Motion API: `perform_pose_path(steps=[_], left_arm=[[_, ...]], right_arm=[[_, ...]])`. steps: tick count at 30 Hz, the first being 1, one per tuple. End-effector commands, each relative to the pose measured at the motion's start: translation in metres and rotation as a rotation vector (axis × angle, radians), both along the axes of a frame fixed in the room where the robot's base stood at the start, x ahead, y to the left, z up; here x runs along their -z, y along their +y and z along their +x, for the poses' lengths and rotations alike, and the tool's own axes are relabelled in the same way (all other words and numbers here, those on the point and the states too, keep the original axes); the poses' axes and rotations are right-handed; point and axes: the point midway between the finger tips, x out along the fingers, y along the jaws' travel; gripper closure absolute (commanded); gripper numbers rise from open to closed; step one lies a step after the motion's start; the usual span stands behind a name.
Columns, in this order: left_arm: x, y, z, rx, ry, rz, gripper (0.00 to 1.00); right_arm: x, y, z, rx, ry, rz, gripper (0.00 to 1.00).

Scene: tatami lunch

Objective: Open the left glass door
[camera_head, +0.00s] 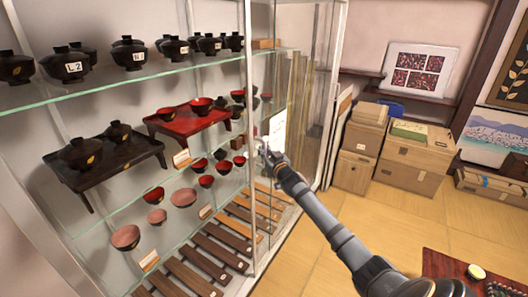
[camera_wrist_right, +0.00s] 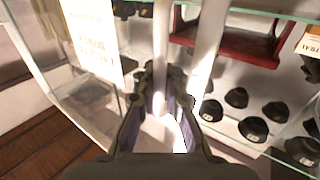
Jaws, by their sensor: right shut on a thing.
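The glass display cabinet has a white upright frame (camera_head: 248,130) and glass panels at its right part. A glass door panel (camera_head: 292,100) with a white paper notice (camera_head: 276,128) stands beside this upright. My right gripper (camera_head: 270,157) is at the door's front edge, at mid height. In the right wrist view its fingers (camera_wrist_right: 163,80) are closed around a narrow white upright (camera_wrist_right: 160,35), which looks like the door's edge or handle. The notice (camera_wrist_right: 92,40) hangs on glass to the left there. How far the door stands open cannot be told. My left gripper is not in view.
Glass shelves (camera_head: 130,78) hold lidded dark bowls, red bowls, a dark tray table (camera_head: 140,150) and a red one (camera_head: 190,122). Wooden slats lie at the bottom. Cardboard boxes (camera_head: 412,160) stand at the right. The tatami floor (camera_head: 400,222) before them is clear.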

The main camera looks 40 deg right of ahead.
Motion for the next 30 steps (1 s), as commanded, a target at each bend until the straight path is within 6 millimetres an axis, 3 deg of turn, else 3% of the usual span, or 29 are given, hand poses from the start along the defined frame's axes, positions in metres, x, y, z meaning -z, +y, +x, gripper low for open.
perform_pose_path(steps=[11, 12, 18, 30], left_arm=[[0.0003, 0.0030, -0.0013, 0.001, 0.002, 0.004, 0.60], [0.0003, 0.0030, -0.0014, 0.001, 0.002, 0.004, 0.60], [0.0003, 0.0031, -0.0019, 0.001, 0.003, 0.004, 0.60], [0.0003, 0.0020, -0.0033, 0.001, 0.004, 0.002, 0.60]], right_arm=[[0.0073, -0.0026, -0.0013, 0.007, 0.016, 0.001, 1.00], [0.0074, -0.0026, -0.0013, 0.007, 0.016, 0.001, 0.91], [0.0050, -0.0018, -0.0009, 0.005, 0.011, 0.000, 0.67], [0.0039, 0.0002, -0.0096, 0.002, 0.009, -0.003, 0.67]])
